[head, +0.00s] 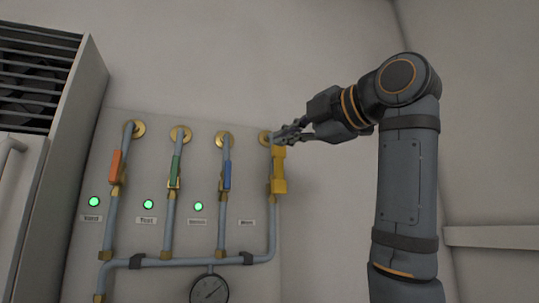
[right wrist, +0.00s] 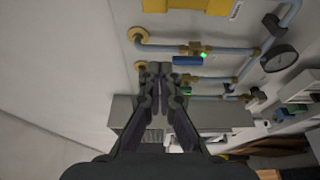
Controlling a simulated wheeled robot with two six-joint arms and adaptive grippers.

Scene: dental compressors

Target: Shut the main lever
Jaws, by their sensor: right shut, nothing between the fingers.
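The main lever is the yellow lever (head: 279,168) on the rightmost pipe, lying in line with the upright pipe. Its label (head: 247,223) is small and blurred. My right gripper (head: 280,135) is shut and empty, at the lever's upper end near the brass wall fitting; I cannot tell whether it touches the lever. In the right wrist view the yellow lever (right wrist: 200,5) shows at the top edge, and the shut fingertips (right wrist: 155,72) are below it. My left gripper is not in view.
Orange (head: 115,166), green (head: 175,169) and blue (head: 227,175) levers sit on the pipes to the left. Green lights (head: 148,204) glow beside them. A gauge (head: 209,289) hangs below the horizontal pipe (head: 185,262). A vented cabinet (head: 65,130) stands at left. Bare wall lies right of the panel.

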